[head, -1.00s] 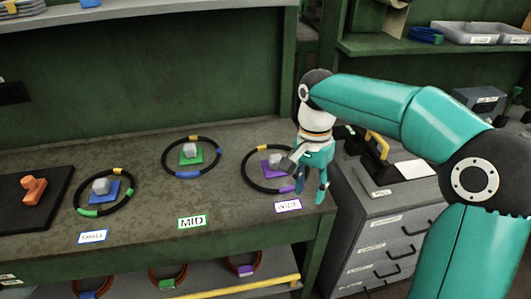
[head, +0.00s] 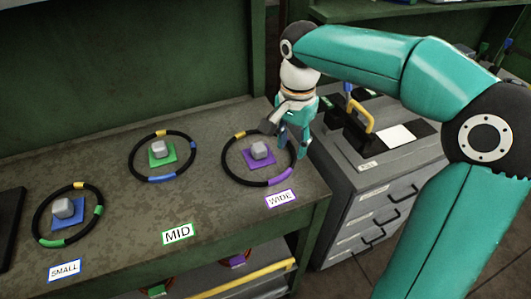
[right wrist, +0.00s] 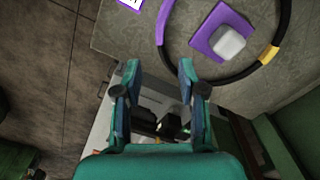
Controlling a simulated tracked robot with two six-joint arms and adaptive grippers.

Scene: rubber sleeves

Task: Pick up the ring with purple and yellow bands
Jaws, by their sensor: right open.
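The ring with purple and yellow bands (head: 228,168) is black and lies on the workbench around a purple square base with a grey block (head: 260,150), by the WIDE label. Its yellow band is at the back left, its purple band at the front right. My right gripper (head: 293,145) is open and empty at the ring's right edge, overlapping it in the head view; contact cannot be told. In the right wrist view the open fingers (right wrist: 160,75) point towards the ring (right wrist: 235,76), whose near arc shows beyond the right finger. My left gripper is not in view.
Two more black rings lie to the left: the MID ring (head: 134,172) around a green base and the SMALL ring (head: 40,222) around a blue base. A grey drawer cabinet (head: 375,190) with a yellow-handled black item (head: 362,122) stands right of the bench.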

